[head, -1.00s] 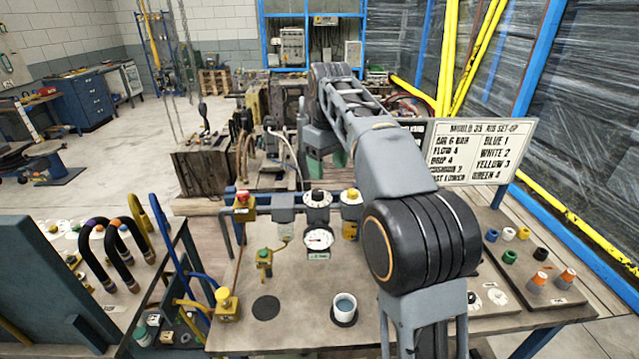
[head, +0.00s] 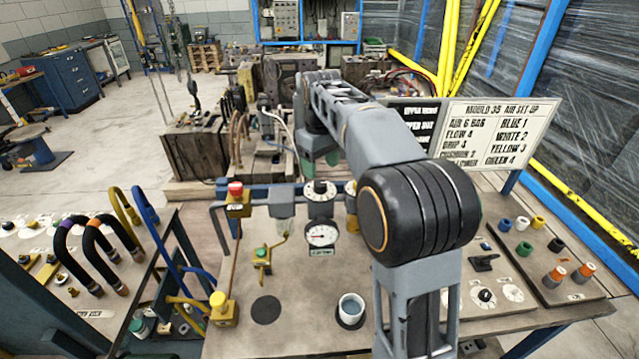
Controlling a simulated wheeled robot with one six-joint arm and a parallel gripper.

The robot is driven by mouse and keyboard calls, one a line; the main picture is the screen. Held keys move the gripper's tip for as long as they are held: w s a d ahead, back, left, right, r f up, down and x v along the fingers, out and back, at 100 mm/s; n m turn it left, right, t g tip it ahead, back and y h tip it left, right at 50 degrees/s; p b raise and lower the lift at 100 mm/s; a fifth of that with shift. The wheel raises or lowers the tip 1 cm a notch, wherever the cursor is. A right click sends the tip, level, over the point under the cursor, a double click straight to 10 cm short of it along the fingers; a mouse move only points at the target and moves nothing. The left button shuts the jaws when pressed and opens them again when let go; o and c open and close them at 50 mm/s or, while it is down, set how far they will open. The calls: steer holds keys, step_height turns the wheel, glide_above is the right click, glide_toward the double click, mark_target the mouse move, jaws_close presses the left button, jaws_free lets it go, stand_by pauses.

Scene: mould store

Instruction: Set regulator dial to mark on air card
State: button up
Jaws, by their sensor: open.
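The regulator dial (head: 320,190) is a white-rimmed knob with a dark centre on the air unit at the back of the bench. The needle's exact reading is too small to tell. The air card (head: 491,133) stands at the back right and reads "AIR 6 BAR". My gripper (head: 321,162) is open, with its greenish fingertips just above the dial in the picture. My wrist partly hides it, and I cannot tell whether it touches the dial.
A red-topped valve (head: 236,198) is left of the dial, and a yellow-capped unit (head: 351,215) is partly hidden by my arm. A cup (head: 351,308) stands on the front of the bench. Coloured fittings (head: 524,248) lie at the right. Hoses (head: 90,250) arch at the left.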

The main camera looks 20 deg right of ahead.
mark_target(320, 183)
steer(key=shift+a+f, duration=0.1)
steer(key=shift+f, duration=2.65)
steer(key=c, duration=0.9)
